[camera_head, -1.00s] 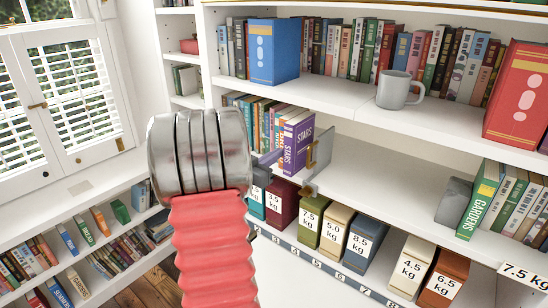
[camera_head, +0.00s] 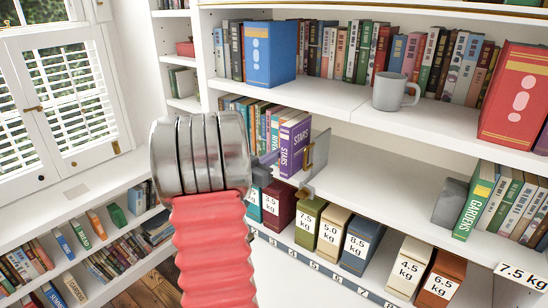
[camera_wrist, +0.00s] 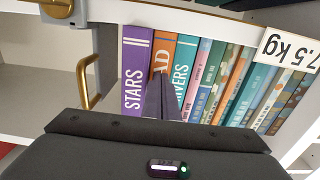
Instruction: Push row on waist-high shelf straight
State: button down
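The row of upright books stands on the middle shelf, with the purple STARS book (camera_head: 294,143) at its right end. In the wrist view, the STARS book (camera_wrist: 134,75) is beside an orange book (camera_wrist: 161,55) and a teal RIVERS book (camera_wrist: 184,62); their spines look roughly level. A grey bookend (camera_head: 319,152) with a brass handle stands against STARS. My gripper (camera_head: 270,158) is at the row's front, partly hidden by my arm. In the wrist view, its fingers (camera_wrist: 161,95) are together and empty, pointing at the orange and RIVERS spines. Whether they touch is unclear.
A second grey bookend (camera_head: 450,203) and the green GARDENS book (camera_head: 474,205) stand farther right on this shelf, with bare shelf between. Weight-labelled boxes (camera_head: 362,243) line the shelf below. A grey mug (camera_head: 391,92) sits on the shelf above.

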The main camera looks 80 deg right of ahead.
jog(key=shift+s+d, duration=0.1)
jog(key=shift+d, duration=0.1)
jog(key=shift+a, duration=0.1)
jog(key=shift+v, duration=1.9)
jog(key=w+a+n+t+y, duration=0.2)
jog(key=w+a+n, duration=0.15)
jog(key=a, duration=0.65)
jog(key=w+a+n+t+y, duration=0.2)
jog(key=w+a+n+y, duration=0.15)
jog(key=a, duration=0.75)
jog(key=w+a+n+t+y, duration=0.25)
jog(key=w+a, duration=0.25)
jog(key=a, duration=0.5)
jog(key=w+a+n+t+y, duration=0.1)
jog(key=a+n+t+y, duration=0.2)
jog(key=a, duration=1.3)
jog(key=w+a+n+t+y, duration=0.1)
jog(key=a+n+t+y, duration=0.2)
jog(key=a+n, duration=0.7)
jog(key=a+f+y, duration=0.1)
jog(key=a+y, duration=0.1)
jog(key=a, duration=0.4)
jog(key=shift+w+a+y, duration=0.25)
jog(key=shift+w+y, duration=0.05)
jog(key=shift+w, duration=0.1)
